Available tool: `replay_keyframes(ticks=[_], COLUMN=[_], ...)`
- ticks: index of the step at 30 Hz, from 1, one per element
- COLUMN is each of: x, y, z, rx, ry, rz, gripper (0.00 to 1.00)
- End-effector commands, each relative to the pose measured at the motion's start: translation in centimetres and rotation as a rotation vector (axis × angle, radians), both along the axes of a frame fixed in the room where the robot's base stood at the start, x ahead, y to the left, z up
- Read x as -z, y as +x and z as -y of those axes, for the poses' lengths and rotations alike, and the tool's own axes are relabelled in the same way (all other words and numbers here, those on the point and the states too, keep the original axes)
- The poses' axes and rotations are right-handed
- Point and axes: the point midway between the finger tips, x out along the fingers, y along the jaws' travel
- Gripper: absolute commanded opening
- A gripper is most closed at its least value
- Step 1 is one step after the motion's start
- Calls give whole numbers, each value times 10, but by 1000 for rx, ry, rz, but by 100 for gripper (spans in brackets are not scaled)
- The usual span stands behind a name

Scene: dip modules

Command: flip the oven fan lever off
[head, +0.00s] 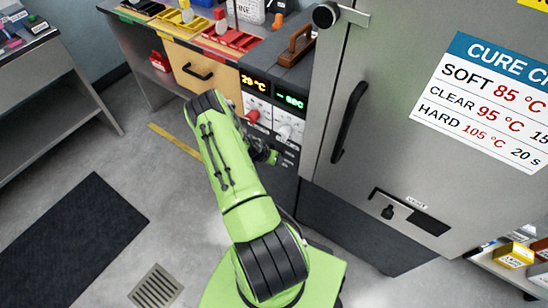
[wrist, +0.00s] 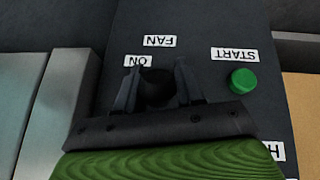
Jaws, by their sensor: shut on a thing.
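In the wrist view, my gripper (wrist: 157,92) is shut on the black fan lever (wrist: 157,86), with one finger on each side of it. The lever is mostly hidden between the fingers. The ON label (wrist: 139,61) and the FAN label (wrist: 159,41) read upside down just above it in the picture. In the head view, my gripper (head: 268,157) is at the oven's control panel (head: 287,142), and my arm hides the lever there.
A green START button (wrist: 243,80) sits close to the right finger in the wrist view. In the head view, a red knob (head: 253,115) and a white knob (head: 284,131) are above the gripper. The oven door handle (head: 348,121) stands out to the right.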

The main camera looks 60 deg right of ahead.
Motion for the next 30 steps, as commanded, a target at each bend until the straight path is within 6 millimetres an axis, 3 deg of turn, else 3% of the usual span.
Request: replay_keyframes(ticks=[20, 21, 25, 30], x=[-2, -2, -3, -3], y=[1, 1, 1, 0], z=[-1, -1, -1, -1], rx=[0, 0, 0, 1], ry=[69, 69, 68, 68], rz=[12, 12, 12, 11], gripper=[0, 39, 58, 58])
